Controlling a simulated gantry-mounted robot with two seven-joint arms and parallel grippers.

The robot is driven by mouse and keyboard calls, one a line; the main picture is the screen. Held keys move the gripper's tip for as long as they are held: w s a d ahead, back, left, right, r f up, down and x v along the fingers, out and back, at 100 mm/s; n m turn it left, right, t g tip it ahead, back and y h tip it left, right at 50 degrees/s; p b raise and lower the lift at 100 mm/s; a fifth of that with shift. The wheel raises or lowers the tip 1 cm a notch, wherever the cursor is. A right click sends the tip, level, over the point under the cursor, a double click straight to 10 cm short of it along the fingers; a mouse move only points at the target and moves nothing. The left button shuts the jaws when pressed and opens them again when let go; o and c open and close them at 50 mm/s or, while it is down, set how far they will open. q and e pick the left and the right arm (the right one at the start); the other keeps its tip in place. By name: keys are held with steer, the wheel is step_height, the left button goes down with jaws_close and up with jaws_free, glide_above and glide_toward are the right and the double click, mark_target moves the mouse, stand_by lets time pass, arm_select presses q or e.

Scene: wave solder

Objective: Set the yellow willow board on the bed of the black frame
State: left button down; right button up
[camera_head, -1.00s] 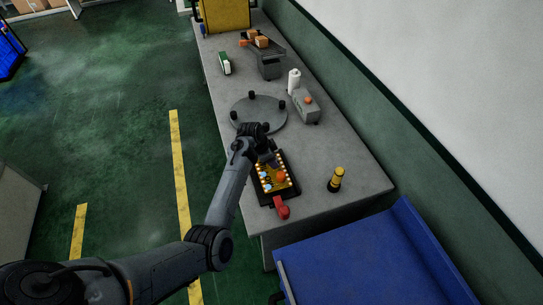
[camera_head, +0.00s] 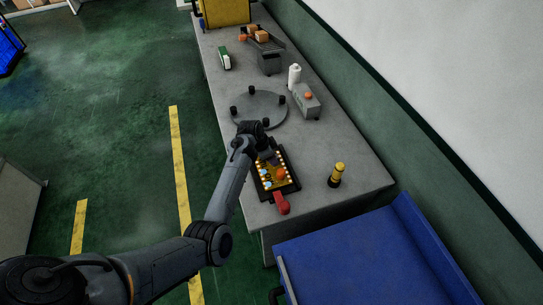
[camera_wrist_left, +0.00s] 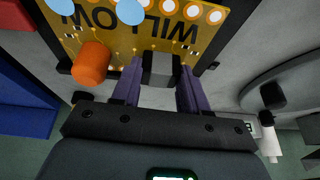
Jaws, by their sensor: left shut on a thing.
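The yellow willow board (camera_head: 270,179), with an orange cylinder, blue discs and a row of pale round parts, lies over the black frame (camera_head: 294,184) near the bench's front end. The frame's red handle (camera_head: 281,203) points toward the front edge. In the left wrist view, the board (camera_wrist_left: 120,42) shows the upside-down word WILLOW. My left gripper (camera_wrist_left: 160,80) is shut on a grey block (camera_wrist_left: 158,67) at the board's edge. Dark frame parts (camera_wrist_left: 207,67) show beside the board. I cannot tell whether the board rests fully on the bed. My right gripper is not in view.
A round grey plate with black posts (camera_head: 262,108) stands just behind the frame. A yellow-and-black cylinder (camera_head: 337,174) stands to its right. A grey box with an orange button (camera_head: 307,101) and a white bottle (camera_head: 294,75) are farther back. A blue surface (camera_head: 365,260) adjoins the front.

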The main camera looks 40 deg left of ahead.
arm_select(q)
steer(key=shift+f, duration=0.3)
steer(key=c, duration=0.5)
jaws_free()
steer(key=shift+r, duration=0.1)
steer(key=p+v, duration=0.1)
steer(key=v, duration=0.9)
steer(key=shift+r+p, duration=0.35)
steer(key=shift+s, duration=0.1)
